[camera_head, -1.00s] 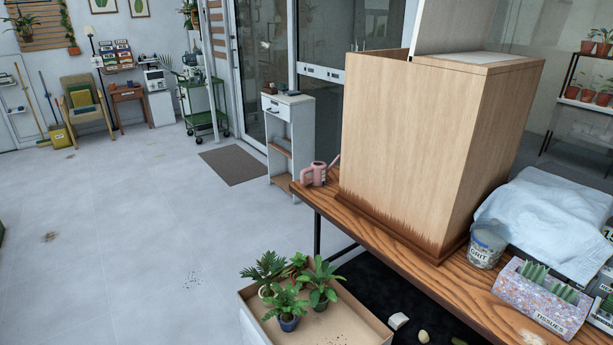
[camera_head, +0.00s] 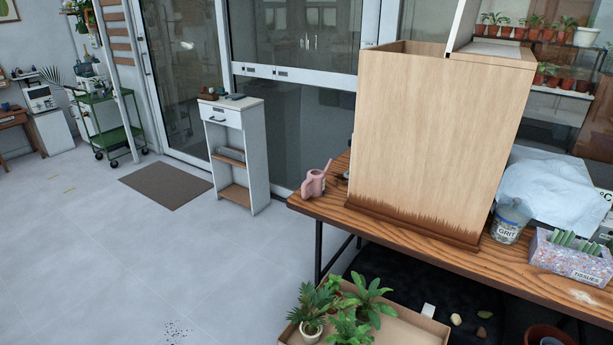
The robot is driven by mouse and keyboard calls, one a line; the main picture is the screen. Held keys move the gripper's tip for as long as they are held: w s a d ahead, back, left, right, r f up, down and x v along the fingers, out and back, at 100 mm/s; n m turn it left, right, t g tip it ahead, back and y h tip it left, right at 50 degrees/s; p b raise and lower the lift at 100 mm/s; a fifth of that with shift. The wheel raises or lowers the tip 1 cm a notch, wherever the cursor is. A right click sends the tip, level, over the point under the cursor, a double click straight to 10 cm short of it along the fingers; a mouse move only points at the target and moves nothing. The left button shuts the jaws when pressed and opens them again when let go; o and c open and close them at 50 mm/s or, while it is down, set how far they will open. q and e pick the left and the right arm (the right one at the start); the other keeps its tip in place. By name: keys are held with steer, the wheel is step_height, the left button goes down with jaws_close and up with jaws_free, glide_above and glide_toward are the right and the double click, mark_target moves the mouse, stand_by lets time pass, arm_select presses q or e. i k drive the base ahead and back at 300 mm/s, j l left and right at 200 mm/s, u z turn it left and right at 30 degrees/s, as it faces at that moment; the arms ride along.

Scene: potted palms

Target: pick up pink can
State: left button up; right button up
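The pink can (camera_head: 314,183) is a small watering can with a spout pointing up to the right. It stands upright at the left end of the wooden table (camera_head: 400,228), just left of a tall wooden box (camera_head: 428,140). Its handle side faces left and nothing covers it. Neither of my grippers shows in the head view.
A grit tub (camera_head: 508,222) and a tissue box (camera_head: 570,258) stand right of the wooden box, near a pale blue cloth (camera_head: 556,190). A tray of potted palms (camera_head: 408,330) is below the table's front. A white cabinet (camera_head: 236,155) stands behind left.

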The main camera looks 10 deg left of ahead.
mark_target(313, 186)
steer(key=i+j+z, duration=0.1)
steer(key=j, duration=0.35)
steer(key=i+j+z, duration=0.1)
steer(key=j, duration=0.3)
steer(key=i+j+z, duration=0.1)
steer(key=i+j, duration=0.15)
steer(key=j, duration=0.2)
steer(key=i+j+z, duration=0.1)
steer(key=j, duration=0.35)
steer(key=i+j+z, duration=0.1)
steer(key=j, duration=0.4)
steer(key=j+z, duration=0.1)
steer(key=j, duration=0.35)
steer(key=i, duration=0.05)
